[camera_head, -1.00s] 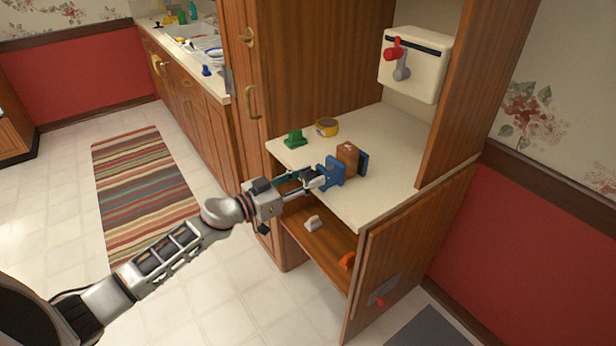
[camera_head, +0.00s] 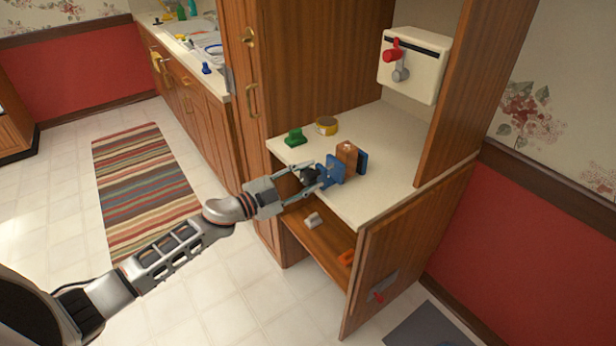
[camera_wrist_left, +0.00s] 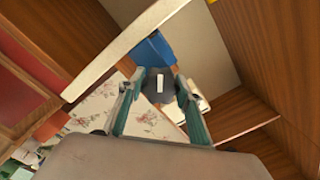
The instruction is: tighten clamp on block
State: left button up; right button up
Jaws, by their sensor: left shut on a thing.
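A blue clamp (camera_head: 333,170) stands near the front edge of the cream counter, with a brown block (camera_head: 346,154) between its jaws. The clamp's dark knob (camera_head: 309,177) faces my arm. My left gripper (camera_head: 311,180) is shut on this knob, one finger on each side. In the left wrist view the dark knob (camera_wrist_left: 158,84), with a white mark on it, lies between the fingertips of my left gripper (camera_wrist_left: 158,82), and the blue clamp (camera_wrist_left: 154,48) shows behind it. Whether the jaws press on the block cannot be told. My right gripper is not in view.
A green object (camera_head: 295,138) and a yellow tape roll (camera_head: 326,125) sit on the counter (camera_head: 385,190) behind the clamp. A lower shelf (camera_head: 322,232) holds a grey-white piece and an orange piece. Cabinet walls bound the counter; its right front is clear.

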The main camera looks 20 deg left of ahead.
pick_arm(q)
jog(key=m, duration=0.4)
jog(key=shift+m+b, duration=0.3)
jog(key=shift+b, duration=0.1)
jog(key=m+b, duration=0.1)
jog(key=m, duration=0.4)
jog(key=shift+f+b, duration=0.1)
jog(key=shift+b, duration=0.2)
jog(key=m+b, duration=0.1)
jog(key=m, duration=0.5)
jog(key=shift+b, duration=0.4)
jog(key=m+b, duration=0.1)
jog(key=m, duration=0.3)
jog(key=shift+m, duration=0.3)
jog(key=o, duration=1.1)
